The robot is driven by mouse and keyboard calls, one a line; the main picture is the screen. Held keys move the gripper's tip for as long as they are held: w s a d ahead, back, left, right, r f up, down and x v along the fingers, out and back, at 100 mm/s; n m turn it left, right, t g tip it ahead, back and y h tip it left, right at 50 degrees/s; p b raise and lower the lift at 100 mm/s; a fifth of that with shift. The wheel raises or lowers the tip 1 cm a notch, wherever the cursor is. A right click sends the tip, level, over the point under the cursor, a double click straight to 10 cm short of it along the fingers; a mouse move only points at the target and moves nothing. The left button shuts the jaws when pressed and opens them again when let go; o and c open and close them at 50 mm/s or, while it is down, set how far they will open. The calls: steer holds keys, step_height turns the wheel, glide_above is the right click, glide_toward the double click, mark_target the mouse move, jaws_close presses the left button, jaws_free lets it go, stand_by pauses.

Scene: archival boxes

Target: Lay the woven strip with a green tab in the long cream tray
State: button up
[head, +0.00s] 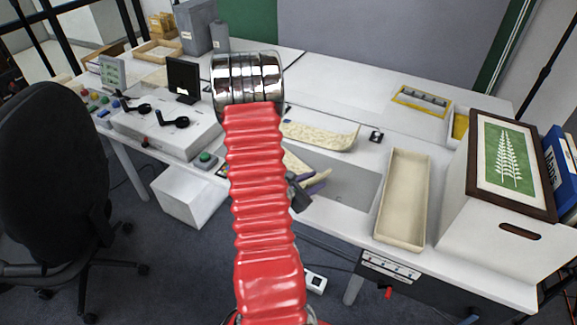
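The long cream tray (389,225) stands at the right of the white table, its long side running front to back. It looks empty. A curved, speckled cream piece (322,137) lies behind my gripper. Another cream piece (294,163) shows partly beside my arm, close to the gripper. I cannot tell which of them is the woven strip, and no green tab shows on either. My gripper (319,181) is over the grey mat, left of the tray, with purplish fingers. My red-sleeved arm hides much of it, so its opening is unclear.
A white box with a framed fern picture (503,158) stands right of the tray. A yellow-edged holder (421,101) lies behind the tray. The grey mat (345,184) has bare room.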

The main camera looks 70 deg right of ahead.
stand_by(0.5)
jaws_close()
stand_by(0.5)
